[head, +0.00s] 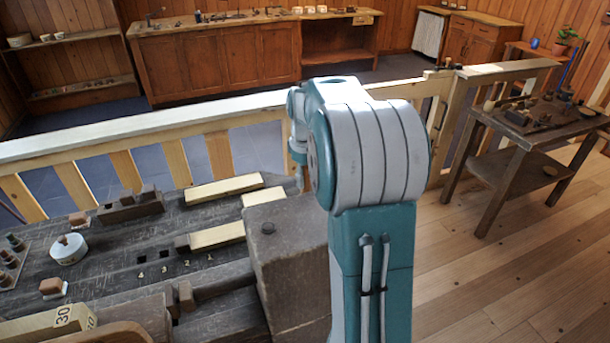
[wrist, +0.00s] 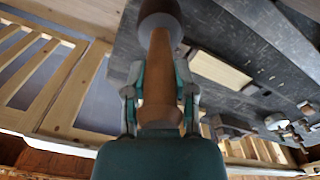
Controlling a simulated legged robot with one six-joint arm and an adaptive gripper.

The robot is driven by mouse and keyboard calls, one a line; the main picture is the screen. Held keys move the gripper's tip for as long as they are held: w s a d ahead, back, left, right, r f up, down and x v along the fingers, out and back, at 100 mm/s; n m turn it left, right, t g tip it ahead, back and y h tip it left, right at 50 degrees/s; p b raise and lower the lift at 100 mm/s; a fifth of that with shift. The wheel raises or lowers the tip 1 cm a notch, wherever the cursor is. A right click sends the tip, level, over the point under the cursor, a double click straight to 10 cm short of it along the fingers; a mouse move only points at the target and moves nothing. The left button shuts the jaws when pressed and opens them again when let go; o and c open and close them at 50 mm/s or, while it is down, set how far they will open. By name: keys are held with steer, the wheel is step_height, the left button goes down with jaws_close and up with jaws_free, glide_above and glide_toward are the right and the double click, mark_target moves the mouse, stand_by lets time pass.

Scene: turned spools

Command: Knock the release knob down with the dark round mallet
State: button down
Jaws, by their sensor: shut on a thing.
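In the wrist view my gripper (wrist: 160,95) is shut on the tapered brown wooden handle of the mallet (wrist: 161,60). The mallet's dark round head is at the top edge of that view, partly cut off, over the grey bench. I cannot tell for sure whether this is the release knob. Other small brown-topped pieces (head: 51,287) stand near it.
The dark worn bench (head: 120,255) carries pale wooden bars (head: 222,189), a large wooden block (head: 290,270) and a block marked 30 (head: 60,318). A pale wooden railing (head: 160,129) runs behind it. A cluttered side table (head: 540,118) stands at right, with bare floor before it.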

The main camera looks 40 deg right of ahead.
steer(key=shift+r, duration=1.65)
steer(key=shift+f, duration=2.05)
steer(key=shift+r, duration=1.6)
